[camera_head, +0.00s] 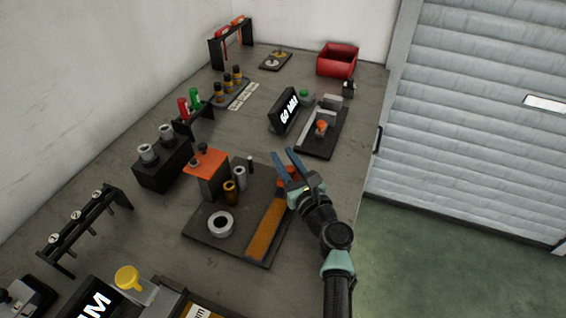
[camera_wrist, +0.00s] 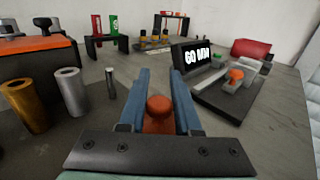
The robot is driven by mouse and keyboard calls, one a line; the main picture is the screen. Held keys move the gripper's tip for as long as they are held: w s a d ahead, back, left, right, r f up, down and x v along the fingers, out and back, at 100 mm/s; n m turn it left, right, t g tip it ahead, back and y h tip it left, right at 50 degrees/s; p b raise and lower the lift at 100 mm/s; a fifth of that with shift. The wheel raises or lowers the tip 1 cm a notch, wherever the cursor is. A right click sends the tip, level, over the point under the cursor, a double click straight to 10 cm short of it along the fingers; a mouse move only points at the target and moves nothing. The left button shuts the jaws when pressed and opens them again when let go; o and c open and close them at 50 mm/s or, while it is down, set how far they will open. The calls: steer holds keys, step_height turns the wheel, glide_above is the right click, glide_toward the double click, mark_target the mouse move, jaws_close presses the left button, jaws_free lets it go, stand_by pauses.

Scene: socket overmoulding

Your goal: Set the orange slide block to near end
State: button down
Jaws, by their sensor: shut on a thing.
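The orange slide block (camera_wrist: 158,115), with a round knob on top, sits between the two blue fingers of my gripper (camera_wrist: 160,72) in the wrist view. The fingers are shut on it from both sides. In the head view, the block (camera_head: 291,172) is partly hidden by my gripper (camera_head: 284,154). It is at the far end of a long orange-brown track (camera_head: 267,231) on a dark base plate (camera_head: 240,253). The track runs from there toward the picture's bottom, and its visible length is bare.
Left of the track on the plate are an orange-topped block (camera_head: 206,172), small cylinders and a grey ring (camera_head: 221,223). Beyond my gripper stands a "60 MM" display (camera_head: 284,110) beside a fixture with another orange knob (camera_head: 321,127). A red bin (camera_head: 337,61) is at the back.

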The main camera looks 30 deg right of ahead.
steer(key=shift+d+r, duration=0.2)
steer(key=c, duration=0.8)
jaws_free()
steer(key=shift+w, duration=0.1)
steer(key=shift+c, duration=0.2)
steer(key=shift+o, duration=1.1)
steer(key=shift+f, duration=0.2)
steer(key=s, duration=0.4)
steer(key=s+a+p, duration=0.1)
steer(key=s, duration=0.8)
steer(key=shift+a, duration=0.3)
